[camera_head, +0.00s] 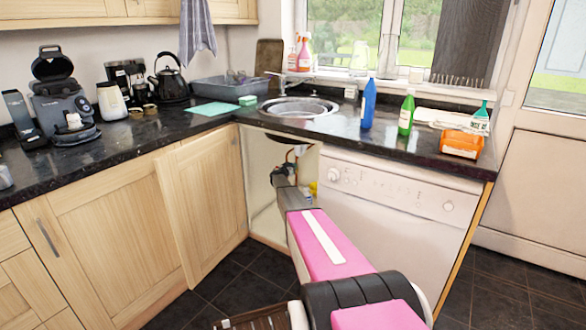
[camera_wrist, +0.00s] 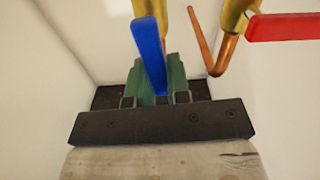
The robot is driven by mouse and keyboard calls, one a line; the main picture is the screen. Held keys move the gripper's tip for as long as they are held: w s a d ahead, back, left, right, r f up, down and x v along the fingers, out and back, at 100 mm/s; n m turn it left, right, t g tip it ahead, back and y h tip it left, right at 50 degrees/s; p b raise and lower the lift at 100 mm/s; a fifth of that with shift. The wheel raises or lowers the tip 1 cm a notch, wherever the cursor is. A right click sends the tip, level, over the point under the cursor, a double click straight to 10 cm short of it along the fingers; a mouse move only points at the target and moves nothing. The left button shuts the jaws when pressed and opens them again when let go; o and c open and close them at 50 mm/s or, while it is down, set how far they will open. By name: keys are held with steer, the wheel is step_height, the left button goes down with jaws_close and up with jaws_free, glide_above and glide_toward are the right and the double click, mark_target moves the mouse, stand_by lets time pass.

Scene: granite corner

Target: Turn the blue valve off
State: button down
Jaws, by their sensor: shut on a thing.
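The blue valve's lever handle (camera_wrist: 149,52) shows in the wrist view, slanting up from between the green fingers of my gripper (camera_wrist: 156,85). The gripper is shut on this handle. A brass fitting (camera_wrist: 150,10) sits just above the handle's upper end. In the head view my gripper (camera_head: 282,176) is inside the open corner cabinet under the sink. The blue handle cannot be made out there, and the fingertips are hard to see against the pipes.
A red lever (camera_wrist: 285,27) on a second brass valve and a copper pipe (camera_wrist: 204,45) are close on the right in the wrist view. The cabinet door (camera_head: 202,203) stands open left of my arm. A white dishwasher (camera_head: 398,210) is on the right.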

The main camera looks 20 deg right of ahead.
steer(key=shift+w+a+f+n, duration=0.3)
steer(key=shift+w+n, duration=0.1)
steer(key=shift+n, duration=1.15)
steer(key=shift+w+a+f+n, duration=0.25)
steer(key=shift+w+a+n, duration=0.15)
steer(key=shift+n, duration=1.2)
steer(key=shift+w+a+f+n, duration=0.3)
steer(key=shift+w+n, duration=0.1)
steer(key=shift+n, duration=1.15)
steer(key=c, duration=1.1)
jaws_free()
